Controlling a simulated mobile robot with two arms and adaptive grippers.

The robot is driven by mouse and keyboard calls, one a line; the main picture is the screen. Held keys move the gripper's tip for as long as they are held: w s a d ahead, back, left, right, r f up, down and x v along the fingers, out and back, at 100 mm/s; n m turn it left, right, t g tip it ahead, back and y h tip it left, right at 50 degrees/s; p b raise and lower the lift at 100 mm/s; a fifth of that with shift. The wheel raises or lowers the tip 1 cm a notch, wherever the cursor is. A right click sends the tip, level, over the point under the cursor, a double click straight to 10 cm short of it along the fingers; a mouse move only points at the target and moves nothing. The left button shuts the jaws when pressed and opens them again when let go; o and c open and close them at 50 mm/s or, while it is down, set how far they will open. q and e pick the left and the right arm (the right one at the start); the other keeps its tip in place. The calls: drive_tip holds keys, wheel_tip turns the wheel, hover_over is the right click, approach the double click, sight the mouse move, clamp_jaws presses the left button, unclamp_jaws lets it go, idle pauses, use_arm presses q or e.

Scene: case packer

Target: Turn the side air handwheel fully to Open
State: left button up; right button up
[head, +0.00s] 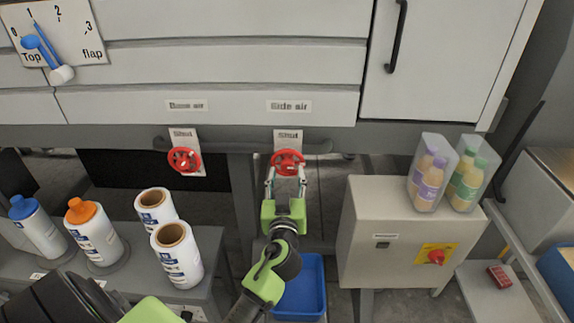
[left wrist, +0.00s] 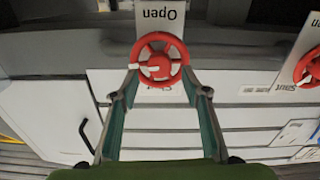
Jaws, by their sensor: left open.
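The red side air handwheel (head: 288,161) sits under the "Side air" label (head: 289,105), with a "Shut" card (head: 288,136) above it in the head view. My left gripper (head: 286,180) is open, with its fingers at the lower sides of this wheel. In the left wrist view the wheel (left wrist: 160,59) lies between and just beyond the fingertips, with a white mark on it. That view is upside down and shows the "Open" end of the card (left wrist: 160,13). Whether the fingers touch the rim I cannot tell. My right gripper is not in view.
The red base air handwheel (head: 184,160) is to the left. White bottles with blue (head: 24,206) and orange (head: 80,211) caps and label rolls (head: 177,254) stand at lower left. A grey cabinet (head: 385,225) with a red switch stands right. A blue bin (head: 302,288) is below.

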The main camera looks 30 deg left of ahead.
sight(288, 162)
use_arm(q)
drive_tip(key=shift+x, duration=1)
drive_tip(key=shift+w+a, duration=0.15)
drive_tip(key=shift+w, duration=0.15)
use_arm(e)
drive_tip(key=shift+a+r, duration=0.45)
use_arm(q)
drive_tip(key=c, duration=1.1)
